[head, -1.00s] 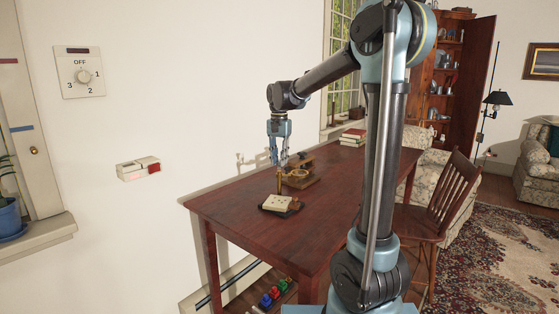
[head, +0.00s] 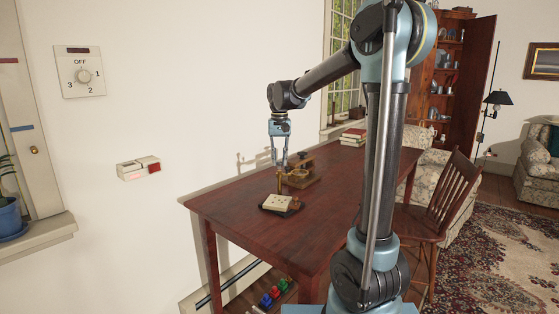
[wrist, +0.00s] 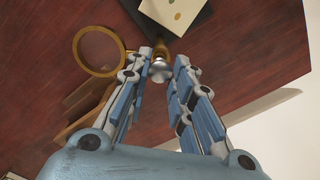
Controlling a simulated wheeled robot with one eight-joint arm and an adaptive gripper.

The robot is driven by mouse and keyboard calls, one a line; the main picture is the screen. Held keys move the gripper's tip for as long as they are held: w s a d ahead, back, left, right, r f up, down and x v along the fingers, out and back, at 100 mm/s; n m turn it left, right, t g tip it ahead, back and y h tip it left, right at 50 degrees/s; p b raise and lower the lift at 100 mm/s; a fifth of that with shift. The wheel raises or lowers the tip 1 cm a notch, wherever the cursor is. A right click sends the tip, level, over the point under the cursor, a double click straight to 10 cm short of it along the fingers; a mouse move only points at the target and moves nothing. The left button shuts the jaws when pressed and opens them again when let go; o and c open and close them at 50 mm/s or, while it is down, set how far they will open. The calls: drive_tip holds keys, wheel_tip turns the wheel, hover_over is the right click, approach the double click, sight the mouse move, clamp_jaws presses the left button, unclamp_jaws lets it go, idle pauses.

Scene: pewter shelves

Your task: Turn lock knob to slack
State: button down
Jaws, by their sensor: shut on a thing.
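A brass stand (head: 279,183) rises from a dark base on the wooden table, next to a cream card (head: 277,202). In the wrist view a small silver knob (wrist: 160,66) sits at the near end of the brass part (wrist: 161,50), between my fingertips. I take it for the lock knob. My gripper (head: 279,163) points down over the stand, and its fingertips (wrist: 161,63) are shut on the knob. The fingers partly hide the knob's sides. No slack marking is readable.
A brass-rimmed magnifier ring (wrist: 99,51) is close to my left finger in the wrist view. A wooden stand (head: 302,181) is right of the brass stand. Books (head: 353,137) lie at the far end. The table's right half (head: 340,195) is clear.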

sight(280, 162)
drive_tip(key=n, duration=0.6)
drive_tip(key=shift+n, duration=0.3)
drive_tip(key=n, duration=0.6)
idle(0.4)
drive_tip(key=c, duration=1.4)
unclamp_jaws()
wheel_tip(280, 162, up, 12)
drive_tip(key=shift+d, duration=0.1)
